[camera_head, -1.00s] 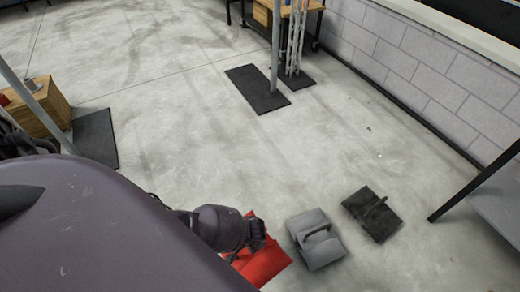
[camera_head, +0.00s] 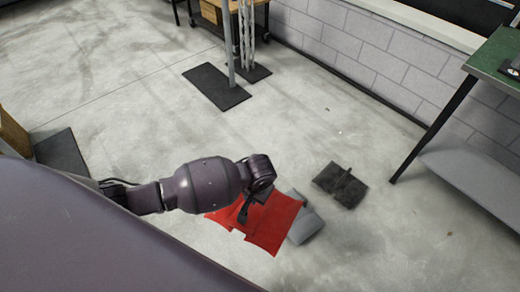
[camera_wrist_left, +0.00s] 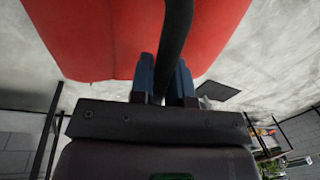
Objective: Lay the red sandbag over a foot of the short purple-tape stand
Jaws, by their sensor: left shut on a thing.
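The red sandbag (camera_head: 275,222) hangs from my left gripper (camera_head: 247,205), seemingly clear of the floor, and partly covers a grey sandbag in the head view. In the left wrist view, the two fingers of the left gripper (camera_wrist_left: 162,80) are shut on the black handle of the red sandbag (camera_wrist_left: 90,35). No purple tape can be made out on any stand, so I cannot tell which stand is the short purple-tape one. My right gripper is not in view.
The grey sandbag (camera_head: 303,228) and a black sandbag (camera_head: 340,184) lie on the floor. Upright poles rise from flat black plates (camera_head: 217,88) at the back. A green-topped table (camera_head: 497,62) stands at right. The middle floor is open.

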